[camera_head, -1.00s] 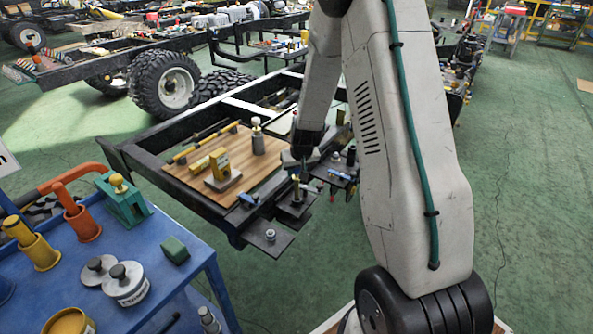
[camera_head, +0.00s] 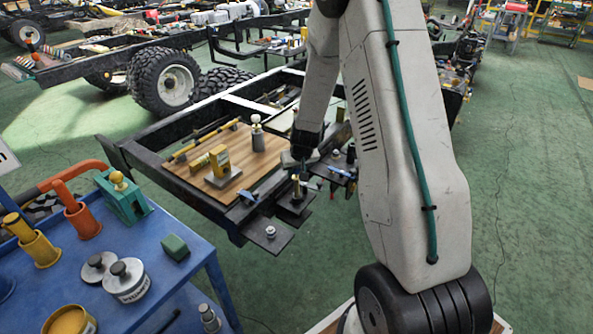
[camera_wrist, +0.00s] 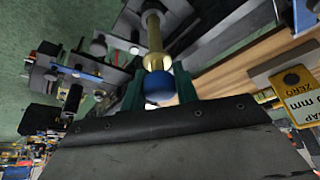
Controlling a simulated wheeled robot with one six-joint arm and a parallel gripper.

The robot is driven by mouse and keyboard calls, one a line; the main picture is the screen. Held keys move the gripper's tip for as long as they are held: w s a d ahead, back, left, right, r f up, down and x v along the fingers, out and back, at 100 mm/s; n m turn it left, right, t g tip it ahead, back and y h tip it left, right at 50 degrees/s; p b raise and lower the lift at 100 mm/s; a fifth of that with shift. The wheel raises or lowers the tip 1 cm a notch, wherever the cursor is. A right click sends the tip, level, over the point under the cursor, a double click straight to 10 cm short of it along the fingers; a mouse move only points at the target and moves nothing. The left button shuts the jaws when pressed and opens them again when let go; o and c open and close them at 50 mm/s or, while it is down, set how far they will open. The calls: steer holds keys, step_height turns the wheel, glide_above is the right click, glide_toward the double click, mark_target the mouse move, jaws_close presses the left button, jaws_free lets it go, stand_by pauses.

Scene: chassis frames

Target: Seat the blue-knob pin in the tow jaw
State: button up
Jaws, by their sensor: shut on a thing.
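The blue-knob pin (camera_wrist: 154,47) has a brass shaft and a round blue knob (camera_wrist: 159,87). In the wrist view the knob sits between the green fingers of my gripper (camera_wrist: 159,90), which is shut on it. The shaft points away from my gripper, its far end at a dark metal bracket (camera_wrist: 176,8) that looks like the tow jaw. I cannot tell whether the tip is inside the hole or only in line with it. In the head view my gripper (camera_head: 301,168) is over the small dark brackets on the frame's near edge; the knob is hidden there.
Other brackets with bolts stand close beside my gripper. A blue table (camera_head: 150,243) with loose parts is at the lower left.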

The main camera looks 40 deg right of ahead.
steer(key=shift+f, duration=0.85)
stand_by(0.6)
steer(key=o, duration=1)
steer(key=shift+o, duration=0.2)
steer(key=shift+r, duration=1.5)
steer(key=shift+r, duration=0.15)
steer(key=shift+r, duration=2.35)
